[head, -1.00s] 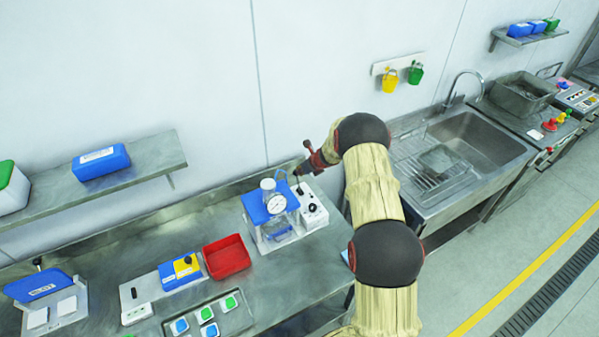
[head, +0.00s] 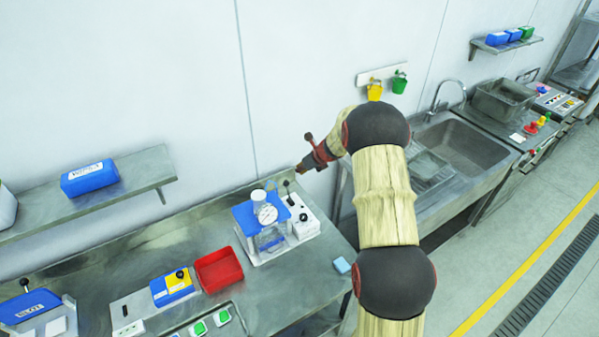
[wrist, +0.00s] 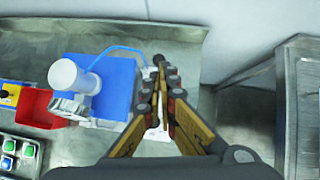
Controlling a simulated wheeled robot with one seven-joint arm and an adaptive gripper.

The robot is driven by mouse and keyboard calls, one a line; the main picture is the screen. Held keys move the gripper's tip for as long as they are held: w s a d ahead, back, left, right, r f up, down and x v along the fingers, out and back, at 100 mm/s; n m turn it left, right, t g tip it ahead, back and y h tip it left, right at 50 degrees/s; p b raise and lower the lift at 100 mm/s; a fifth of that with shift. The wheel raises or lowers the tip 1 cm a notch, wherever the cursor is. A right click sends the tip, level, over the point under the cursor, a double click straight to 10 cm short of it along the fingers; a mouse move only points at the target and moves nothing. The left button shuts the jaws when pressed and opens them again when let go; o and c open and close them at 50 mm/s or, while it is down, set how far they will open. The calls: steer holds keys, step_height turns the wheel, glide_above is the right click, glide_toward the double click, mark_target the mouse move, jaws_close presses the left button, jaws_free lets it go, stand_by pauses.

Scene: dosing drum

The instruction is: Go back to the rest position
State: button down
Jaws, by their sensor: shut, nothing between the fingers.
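My gripper (head: 303,168) is held in the air above the back right of the steel bench (head: 150,254), just behind and above the blue-topped dosing device (head: 247,217). In the wrist view my gripper (wrist: 164,98) has its fingers close together, with nothing seen between them. The device (wrist: 112,88), with its white cylinder and blue tube, lies to the left of the fingers there. A white control box with a black lever (head: 288,187) stands at the device's right side. My arm hides part of the sink edge and the bench's right end.
A red tray (head: 219,270) and a blue-yellow box (head: 172,288) stand left of the device. A wall shelf (head: 100,198) is at left. The sink (head: 460,147) is at right. Yellow and green cups (head: 375,90) hang behind my arm.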

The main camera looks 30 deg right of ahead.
stand_by(0.4)
steer(key=s+a+r+n+b, duration=0.1)
steer(key=s+a+n+b, duration=0.7)
steer(key=s+n, duration=0.3)
steer(key=s+a+r+n+g+h+b, duration=0.1)
steer(key=s+a+n+b, duration=0.7)
steer(key=s, duration=1.2)
steer(key=s+a+r+n+b, duration=0.1)
steer(key=s+a+n+b, duration=0.7)
steer(key=s+n, duration=0.6)
steer(key=shift+s+a+n+g+h+b, duration=0.4)
steer(key=shift+s+a, duration=0.25)
steer(key=shift+s, duration=0.2)
steer(key=c, duration=2.6)
jaws_free()
